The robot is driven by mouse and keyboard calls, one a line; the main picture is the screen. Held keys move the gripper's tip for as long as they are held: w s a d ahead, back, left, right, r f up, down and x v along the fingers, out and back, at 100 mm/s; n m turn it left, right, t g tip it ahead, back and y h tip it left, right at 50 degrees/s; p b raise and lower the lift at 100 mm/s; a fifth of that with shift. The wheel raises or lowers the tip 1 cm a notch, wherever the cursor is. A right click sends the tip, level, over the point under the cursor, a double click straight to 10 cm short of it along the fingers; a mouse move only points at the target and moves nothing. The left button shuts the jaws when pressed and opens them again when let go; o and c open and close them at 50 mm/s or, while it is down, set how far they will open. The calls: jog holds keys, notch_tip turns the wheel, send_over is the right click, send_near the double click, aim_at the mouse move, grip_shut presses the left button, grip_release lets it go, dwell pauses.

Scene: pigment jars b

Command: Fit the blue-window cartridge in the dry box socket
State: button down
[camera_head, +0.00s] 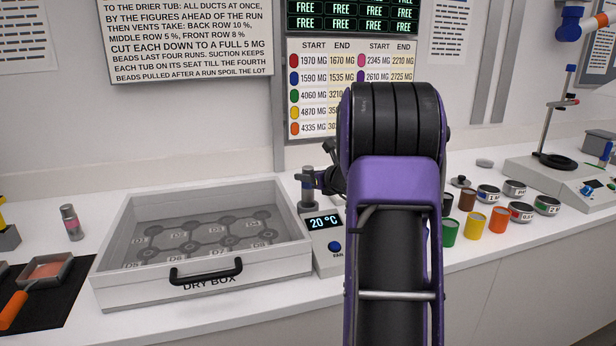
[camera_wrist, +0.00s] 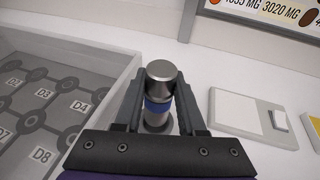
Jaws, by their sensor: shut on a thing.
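The blue-window cartridge (camera_wrist: 160,82) is a silver cylinder with a blue band, upright between my gripper's (camera_wrist: 155,108) jaws in the wrist view. My gripper is shut on it. In the head view, a grey cylinder (camera_head: 308,186) shows at the dry box's right back corner, behind the 20 °C panel, with my gripper (camera_head: 322,180) beside it. A round grey base (camera_wrist: 157,123) shows below the cartridge; I cannot tell whether the cartridge is seated in it. The dry box (camera_head: 135,282) is a white box with a black handle; its marked seats also show in the wrist view (camera_wrist: 75,108).
A control panel (camera_head: 324,224) with a blue fan button stands right of the box. Another cartridge (camera_head: 70,222) with a pinkish window stands left of the box. Several coloured jars (camera_head: 474,224) stand at the right. My arm hides the counter's middle.

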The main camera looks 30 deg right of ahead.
aim_at(311, 193)
jog(key=shift+f, duration=2.3)
jog(key=shift+r, duration=0.1)
jog(key=shift+r+p, duration=1.15)
jog(key=shift+r, duration=0.65)
jog(key=shift+b, duration=0.7)
jog(key=shift+f+b, duration=0.45)
jog(key=shift+f, duration=1.45)
jog(key=shift+c, duration=2.2)
grip_release()
jog(key=shift+f, duration=0.1)
jog(key=shift+s, duration=0.15)
